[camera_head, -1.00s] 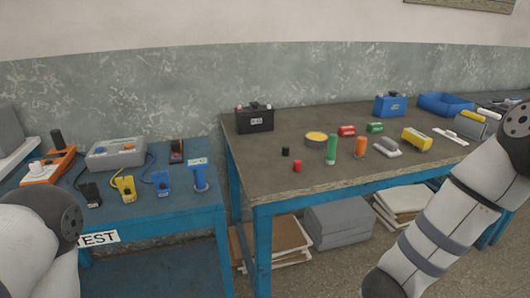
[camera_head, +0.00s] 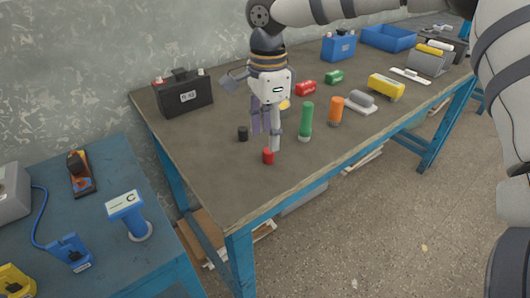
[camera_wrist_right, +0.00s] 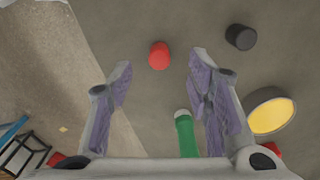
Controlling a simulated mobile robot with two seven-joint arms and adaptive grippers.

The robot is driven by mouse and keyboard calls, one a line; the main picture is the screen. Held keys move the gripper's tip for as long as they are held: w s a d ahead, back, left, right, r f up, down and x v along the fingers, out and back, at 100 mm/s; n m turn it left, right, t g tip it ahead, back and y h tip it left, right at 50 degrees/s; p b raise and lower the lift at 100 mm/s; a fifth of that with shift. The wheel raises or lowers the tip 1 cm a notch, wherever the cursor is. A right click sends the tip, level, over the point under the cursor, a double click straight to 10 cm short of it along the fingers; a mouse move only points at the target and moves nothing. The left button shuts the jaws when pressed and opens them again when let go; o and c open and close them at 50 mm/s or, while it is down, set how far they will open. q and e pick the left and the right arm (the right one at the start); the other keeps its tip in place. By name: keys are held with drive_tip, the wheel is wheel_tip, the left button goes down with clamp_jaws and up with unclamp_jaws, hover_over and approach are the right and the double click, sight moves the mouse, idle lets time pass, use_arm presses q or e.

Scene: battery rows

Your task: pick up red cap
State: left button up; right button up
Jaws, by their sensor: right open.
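The red cap (camera_head: 268,156) stands on the brown-grey table (camera_head: 215,165) near its front edge. In the right wrist view the red cap (camera_wrist_right: 159,55) lies just beyond the fingertips, in line with the gap between them. My right gripper (camera_head: 267,138) points down over the table, right by the cap. In its wrist view the right gripper (camera_wrist_right: 160,75) has its fingers wide apart with nothing held. I cannot tell the exact height of the fingertips above the cap. My left gripper is not in view.
A black cap (camera_head: 243,134) stands left of the gripper. A green cylinder (camera_head: 306,120) and an orange cylinder (camera_head: 336,110) stand to its right. A yellow-topped round item (camera_wrist_right: 270,112) is partly hidden behind the gripper in the head view. A black battery (camera_head: 183,95) sits at back left.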

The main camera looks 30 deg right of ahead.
sight(268, 156)
wheel_tip(268, 156, down, 5)
drive_tip(key=shift+s+d+f, duration=0.1)
drive_tip(key=c, duration=0.9)
drive_tip(key=shift+o, duration=0.2)
